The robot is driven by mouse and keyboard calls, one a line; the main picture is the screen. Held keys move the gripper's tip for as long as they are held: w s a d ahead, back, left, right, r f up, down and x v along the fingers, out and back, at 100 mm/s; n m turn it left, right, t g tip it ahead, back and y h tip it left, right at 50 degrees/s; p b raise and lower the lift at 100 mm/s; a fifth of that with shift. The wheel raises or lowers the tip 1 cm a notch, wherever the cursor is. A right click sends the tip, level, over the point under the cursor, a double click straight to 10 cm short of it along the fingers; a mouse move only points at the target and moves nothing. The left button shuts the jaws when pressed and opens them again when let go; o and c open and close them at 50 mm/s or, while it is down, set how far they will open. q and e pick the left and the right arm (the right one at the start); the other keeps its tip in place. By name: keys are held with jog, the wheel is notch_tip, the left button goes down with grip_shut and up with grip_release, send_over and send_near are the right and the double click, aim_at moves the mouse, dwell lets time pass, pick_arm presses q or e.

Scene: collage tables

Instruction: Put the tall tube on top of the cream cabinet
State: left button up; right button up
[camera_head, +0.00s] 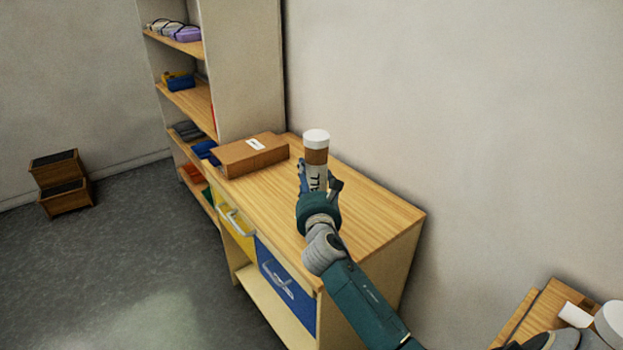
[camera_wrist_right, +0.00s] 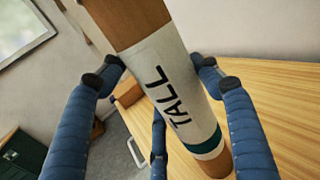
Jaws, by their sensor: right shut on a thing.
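The tall tube (camera_head: 316,156) is brown with a white cap and a white label, and it stands about upright in the head view. My right gripper (camera_head: 319,185) is shut on it around the label. In the right wrist view the tube (camera_wrist_right: 165,85) shows the word TALL and a dark green band, with blue fingers on both sides. The cream cabinet (camera_head: 385,265) has a wooden top, a yellow drawer and a blue drawer. The tube is over this top; I cannot tell whether its base touches it. My left gripper is not in view.
A cardboard box (camera_head: 250,155) lies on the far end of the cabinet top. A tall shelf (camera_head: 240,70) with several items stands behind it. Wooden steps (camera_head: 62,183) stand on the floor at left. The near right part of the top is clear.

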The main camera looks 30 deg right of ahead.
jog(key=o, duration=1.6)
jog(key=shift+r, duration=0.15)
jog(key=shift+s+a, duration=0.2)
jog(key=shift+s, duration=0.1)
jog(key=b+v, duration=0.1)
jog(key=v, duration=1)
jog(key=shift+s, duration=0.2)
